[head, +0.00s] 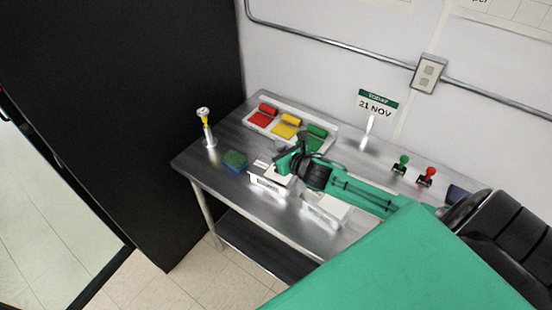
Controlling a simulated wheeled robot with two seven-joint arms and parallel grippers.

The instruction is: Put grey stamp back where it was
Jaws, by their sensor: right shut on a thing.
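My right gripper (286,164) reaches in from the right and is low over a white labelled box (268,181) near the table's front edge. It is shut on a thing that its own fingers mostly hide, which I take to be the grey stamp. I cannot tell whether the stamp touches the box. A green-handled stamp (403,162) and a red-handled stamp (428,175) stand upright at the right rear of the table. No other grey stamp shows. My left gripper is not in view.
A date sign (376,105) is behind.

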